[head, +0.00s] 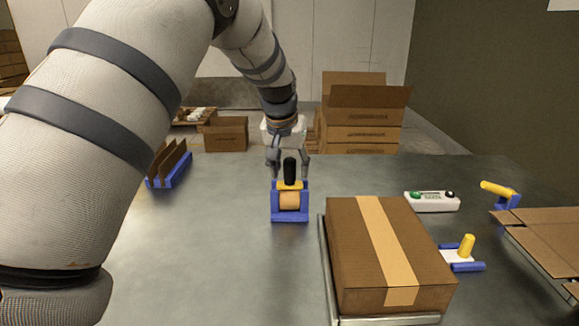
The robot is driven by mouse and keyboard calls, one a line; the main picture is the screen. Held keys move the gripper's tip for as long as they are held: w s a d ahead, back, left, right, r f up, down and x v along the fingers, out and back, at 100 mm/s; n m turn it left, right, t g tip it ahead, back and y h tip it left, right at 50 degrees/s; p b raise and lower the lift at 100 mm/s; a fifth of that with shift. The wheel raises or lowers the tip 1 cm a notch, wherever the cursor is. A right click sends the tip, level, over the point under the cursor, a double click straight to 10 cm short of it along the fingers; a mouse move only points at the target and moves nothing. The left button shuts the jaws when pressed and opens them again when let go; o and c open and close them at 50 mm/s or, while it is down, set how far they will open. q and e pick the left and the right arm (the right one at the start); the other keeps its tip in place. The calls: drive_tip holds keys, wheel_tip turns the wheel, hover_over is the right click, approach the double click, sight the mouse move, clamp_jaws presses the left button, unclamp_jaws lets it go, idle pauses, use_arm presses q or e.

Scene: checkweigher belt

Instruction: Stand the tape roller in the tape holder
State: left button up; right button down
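The tape roller has a black upright handle (290,169), a yellow frame and a tan tape roll (289,200). It stands upright in the blue tape holder (290,217) on the grey table, near the middle of the head view. My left gripper (289,174) is at the handle, pointing down, with one finger on each side. The fingers are spread, and gaps show between them and the handle, so it looks open. The lower part of the roller is partly hidden by the holder's walls. My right gripper is not in view.
A taped carton (345,240) sits on a low platform right of the holder. Farther right are a white control box (432,202), yellow-handled blue tools (500,194) and an open carton (545,235). A blue rack (172,172) holds cardboard at left. Table around the holder's left is clear.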

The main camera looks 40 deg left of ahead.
use_arm(q)
drive_tip(key=v, duration=1.2)
